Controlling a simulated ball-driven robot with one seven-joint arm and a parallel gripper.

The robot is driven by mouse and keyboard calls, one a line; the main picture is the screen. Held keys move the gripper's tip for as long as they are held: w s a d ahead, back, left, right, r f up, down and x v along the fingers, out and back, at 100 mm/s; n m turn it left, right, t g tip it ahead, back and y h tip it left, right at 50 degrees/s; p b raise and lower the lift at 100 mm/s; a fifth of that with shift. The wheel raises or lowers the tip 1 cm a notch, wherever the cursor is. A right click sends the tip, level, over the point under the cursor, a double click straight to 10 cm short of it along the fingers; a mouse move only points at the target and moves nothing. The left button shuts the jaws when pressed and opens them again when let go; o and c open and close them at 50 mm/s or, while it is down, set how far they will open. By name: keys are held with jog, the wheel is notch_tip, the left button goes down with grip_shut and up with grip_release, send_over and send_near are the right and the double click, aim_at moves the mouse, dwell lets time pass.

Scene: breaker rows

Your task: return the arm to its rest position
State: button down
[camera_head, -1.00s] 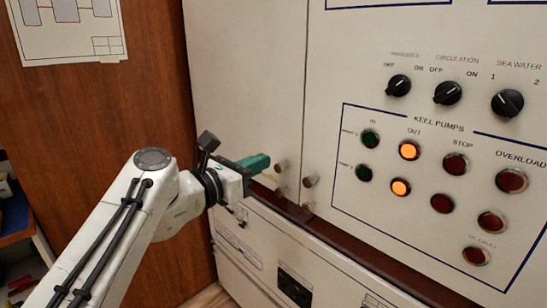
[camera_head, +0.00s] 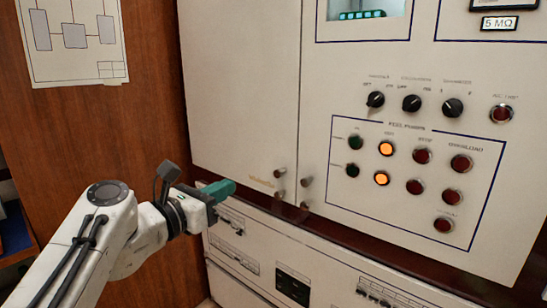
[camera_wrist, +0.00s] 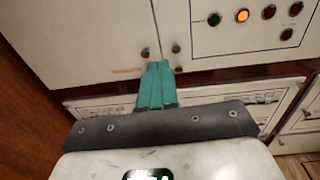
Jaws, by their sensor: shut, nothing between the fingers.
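My gripper (camera_head: 228,187) has green fingers and is at the left of the head view, in front of the lower part of the cream cabinet (camera_head: 240,90). In the wrist view my gripper (camera_wrist: 158,68) shows its two green fingers pressed together, with nothing between them. In the head view the fingertips lie to the left of these knobs (camera_head: 280,172). I cannot tell the exact gap to the cabinet face.
The keel pumps panel (camera_head: 410,180) has several lamps, two lit orange, with dark rotary switches (camera_head: 411,103) above. A lower drawer panel (camera_head: 300,265) runs beneath. A brown wooden wall (camera_head: 100,130) with a pinned diagram (camera_head: 78,40) stands at left.

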jog(key=w+d+r+n+t+y+p, duration=0.1)
jog(key=w+d+n+t+y, duration=0.2)
jog(key=d+n, duration=0.6)
jog(key=w+d+r+n+t+y, duration=0.1)
jog(key=w+d+n+t+y, duration=0.15)
jog(key=d+n+t, duration=0.55)
jog(key=s+d+f+n+g+y+p, duration=0.1)
jog(key=s+d+f+n+g+y, duration=0.2)
jog(key=d+f+n+g+y, duration=0.85)
jog(key=s+d+f+n+g+h+p, duration=0.1)
jog(key=s+d+f+n+g+h, duration=0.25)
jog(key=s+f, duration=0.5)
jog(key=s+d+f+n+h, duration=0.2)
jog(key=s+d+f+n, duration=0.2)
jog(key=s+f+n, duration=0.5)
jog(key=s+f+g, duration=0.3)
jog(key=s, duration=0.6)
jog(key=s+d+f+n+g, duration=0.1)
jog(key=s+f+g, duration=0.2)
jog(key=s, duration=0.7)
jog(key=s+f+g+h+p, duration=0.1)
jog(key=s+f+g, duration=0.2)
jog(key=s, duration=0.7)
jog(key=shift+d+f+n+g, duration=0.15)
jog(key=shift+f+n+g, duration=0.15)
jog(key=shift+f, duration=0.55)
